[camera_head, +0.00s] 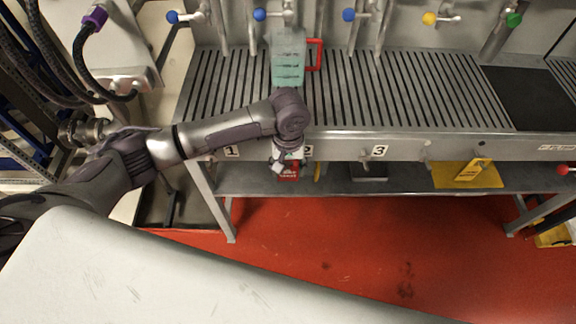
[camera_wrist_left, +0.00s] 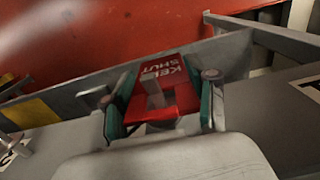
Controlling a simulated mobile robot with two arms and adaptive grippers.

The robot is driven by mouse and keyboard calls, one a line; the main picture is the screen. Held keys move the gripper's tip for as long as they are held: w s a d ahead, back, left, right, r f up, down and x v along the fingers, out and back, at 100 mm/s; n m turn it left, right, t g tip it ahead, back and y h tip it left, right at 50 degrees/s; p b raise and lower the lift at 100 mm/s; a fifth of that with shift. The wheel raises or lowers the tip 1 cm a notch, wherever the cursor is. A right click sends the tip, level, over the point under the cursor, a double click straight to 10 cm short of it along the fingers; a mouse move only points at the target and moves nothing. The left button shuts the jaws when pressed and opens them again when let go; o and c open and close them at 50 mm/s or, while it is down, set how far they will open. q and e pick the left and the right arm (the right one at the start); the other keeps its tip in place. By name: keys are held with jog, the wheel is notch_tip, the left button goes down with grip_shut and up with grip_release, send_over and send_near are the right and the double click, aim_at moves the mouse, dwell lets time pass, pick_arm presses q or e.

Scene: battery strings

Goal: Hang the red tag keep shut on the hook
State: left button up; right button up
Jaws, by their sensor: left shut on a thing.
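The red tag with the white words KEEP SHUT (camera_wrist_left: 172,71) is held between the two green-padded fingers of my left gripper (camera_wrist_left: 162,92). A short grey peg (camera_wrist_left: 154,92), possibly the hook, shows in front of the tag's lower middle; I cannot tell whether it passes through the tag's opening. In the head view my left gripper (camera_head: 280,161) points down at the bench's front rail, beside the label 2. The red tag (camera_head: 289,173) shows just below it, partly hidden by the gripper. My right gripper is not in view.
The slatted metal bench (camera_head: 400,90) has number labels, such as 3 (camera_head: 379,151), on its front rail. A green jug with a red handle (camera_head: 288,62) stands on it. A yellow sign (camera_head: 470,174) is at the right, over the lower shelf. Red floor (camera_head: 370,240) lies in front.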

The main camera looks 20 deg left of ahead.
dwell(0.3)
pick_arm(q)
jog(key=o, duration=1.1)
